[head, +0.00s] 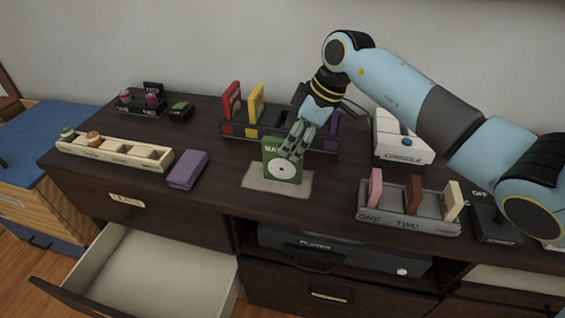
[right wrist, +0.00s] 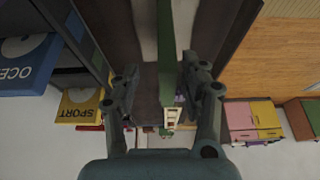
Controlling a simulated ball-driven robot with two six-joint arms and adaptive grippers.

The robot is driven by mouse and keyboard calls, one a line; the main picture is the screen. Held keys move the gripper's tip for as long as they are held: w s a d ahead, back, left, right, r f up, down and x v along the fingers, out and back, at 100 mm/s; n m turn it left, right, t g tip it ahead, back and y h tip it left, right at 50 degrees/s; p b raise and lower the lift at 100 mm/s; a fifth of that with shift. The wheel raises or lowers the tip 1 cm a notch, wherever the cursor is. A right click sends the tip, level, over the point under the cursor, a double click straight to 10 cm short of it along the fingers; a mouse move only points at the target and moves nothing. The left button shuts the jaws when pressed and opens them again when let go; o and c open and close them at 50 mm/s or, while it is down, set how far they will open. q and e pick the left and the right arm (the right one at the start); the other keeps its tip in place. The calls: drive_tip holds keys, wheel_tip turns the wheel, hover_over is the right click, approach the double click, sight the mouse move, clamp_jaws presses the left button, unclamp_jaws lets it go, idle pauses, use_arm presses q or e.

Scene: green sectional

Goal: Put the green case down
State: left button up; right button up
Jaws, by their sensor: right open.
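The green case (head: 269,157), with a white disc on its front, stands upright on a beige mat (head: 250,180) near the middle of the dark cabinet top. My right gripper (head: 295,148) is at the case's upper right edge, its fingers partly in front of it. In the right wrist view the green case (right wrist: 167,50) shows edge-on between the two open fingers (right wrist: 160,78). I cannot tell whether a finger touches it. My left gripper is not in view.
Behind stands a rack (head: 318,142) with red and yellow cases. A grey rack (head: 410,224) marked ONE and TWO is at right, a purple case (head: 187,169) at left, beside a cream tray (head: 112,152). An open drawer (head: 150,265) juts out below.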

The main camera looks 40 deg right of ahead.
sight(283, 158)
drive_tip(key=x, duration=0.2)
drive_tip(key=a+x, duration=0.1)
drive_tip(key=x, duration=0.1)
drive_tip(key=shift+f, duration=0.15)
drive_tip(key=shift+w+a+f, duration=0.15)
drive_tip(key=shift+f, duration=0.25)
clamp_jaws()
